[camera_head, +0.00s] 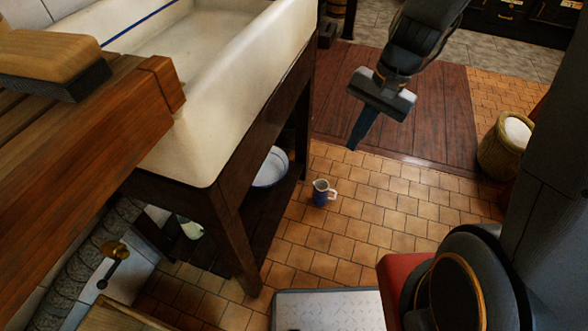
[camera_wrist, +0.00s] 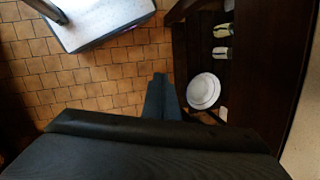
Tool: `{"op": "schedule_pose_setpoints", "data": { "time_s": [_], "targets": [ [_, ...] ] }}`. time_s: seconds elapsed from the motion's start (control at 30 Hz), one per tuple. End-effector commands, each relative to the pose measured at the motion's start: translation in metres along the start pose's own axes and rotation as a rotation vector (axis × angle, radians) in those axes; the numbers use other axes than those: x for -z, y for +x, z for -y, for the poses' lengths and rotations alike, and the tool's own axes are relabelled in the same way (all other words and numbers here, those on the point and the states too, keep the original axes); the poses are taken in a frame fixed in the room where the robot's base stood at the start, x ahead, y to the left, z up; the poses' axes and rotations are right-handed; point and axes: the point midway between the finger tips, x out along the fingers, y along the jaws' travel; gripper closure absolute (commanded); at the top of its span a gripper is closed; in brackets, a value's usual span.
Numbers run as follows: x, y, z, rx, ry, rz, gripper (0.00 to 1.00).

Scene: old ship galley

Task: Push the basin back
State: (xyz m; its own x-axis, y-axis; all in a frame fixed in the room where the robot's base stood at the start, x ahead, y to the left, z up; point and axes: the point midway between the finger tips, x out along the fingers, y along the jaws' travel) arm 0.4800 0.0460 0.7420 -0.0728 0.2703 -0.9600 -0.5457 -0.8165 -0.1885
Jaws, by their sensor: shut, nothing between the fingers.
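The basin (camera_head: 269,169) is a white bowl with a thin dark rim on the low shelf (camera_head: 262,217) under the big sink. Its near side is at the shelf's open edge; part of it is hidden behind the sink's frame and leg in the head view. It also shows in the wrist view (camera_wrist: 204,91), right of the fingertips. My gripper (camera_head: 359,134) points down over the tiled floor, to the right of the shelf and apart from the basin. Its fingers (camera_wrist: 160,84) are together and hold nothing.
A blue and white jug (camera_head: 320,193) stands on the floor near the shelf. The wooden sink leg (camera_head: 235,240) stands at the shelf's near corner. Two pale items (camera_wrist: 222,41) lie further along the shelf. A sack (camera_head: 506,145) stands at right.

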Motion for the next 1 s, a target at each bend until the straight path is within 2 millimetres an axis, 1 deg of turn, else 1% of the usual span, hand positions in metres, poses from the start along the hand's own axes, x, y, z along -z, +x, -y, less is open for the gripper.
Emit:
{"op": "schedule_pose_setpoints", "data": {
  "time_s": [0.03, 0.17, 0.2, 0.27, 0.3, 0.37, 0.4, 0.47, 0.5, 0.57, 0.6, 0.7, 0.8, 0.9, 1.0],
  "targets": [
    [0.022, 0.033, 0.008, 0.029, 0.080, 0.025, 1.00],
    [0.065, 0.090, 0.033, 0.111, 0.285, 0.080, 1.00],
    [0.078, 0.108, 0.040, 0.136, 0.348, 0.097, 1.00],
    [0.099, 0.135, 0.051, 0.174, 0.442, 0.123, 1.00],
    [0.114, 0.153, 0.057, 0.199, 0.505, 0.139, 1.00],
    [0.136, 0.181, 0.066, 0.236, 0.600, 0.165, 1.00],
    [0.150, 0.200, 0.071, 0.261, 0.663, 0.182, 1.00],
    [0.173, 0.229, 0.079, 0.298, 0.758, 0.208, 1.00],
    [0.188, 0.248, 0.083, 0.323, 0.819, 0.224, 1.00],
    [0.211, 0.277, 0.088, 0.360, 0.913, 0.248, 1.00],
    [0.226, 0.294, 0.091, 0.384, 0.969, 0.263, 1.00],
    [0.257, 0.333, 0.097, 0.438, 1.098, 0.296, 1.00],
    [0.281, 0.362, 0.099, 0.479, 1.196, 0.320, 1.00],
    [0.297, 0.380, 0.099, 0.508, 1.260, 0.336, 1.00],
    [0.305, 0.388, 0.101, 0.523, 1.292, 0.344, 1.00]
  ]
}}
